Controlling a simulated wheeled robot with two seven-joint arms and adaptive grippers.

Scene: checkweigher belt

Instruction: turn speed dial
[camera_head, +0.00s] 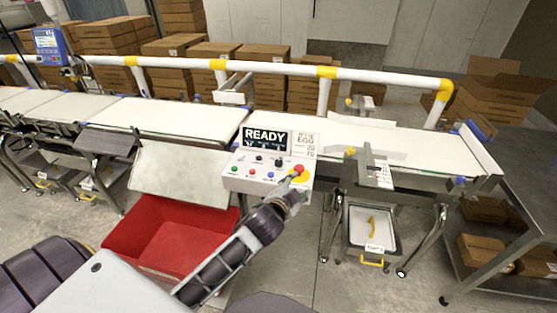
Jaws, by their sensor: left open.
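The white control box (240,178) stands at the front edge of the belt, with a dark display (264,139) reading READY. Small black dials (279,162) sit on its middle row; which one is the speed dial is too small to read. A red stop button on a yellow base (299,171) is at its right, and green, red and blue buttons line its lower edge. My left gripper (289,184) is open at the box's lower right, in front of the stop button and right of the dials. I cannot tell whether it touches the box. My right gripper is not in view.
The white belt (180,117) runs behind the box, with a white and yellow rail (270,68) beyond it. A red bin (170,237) stands below left. Stacked cartons (263,90) fill the back.

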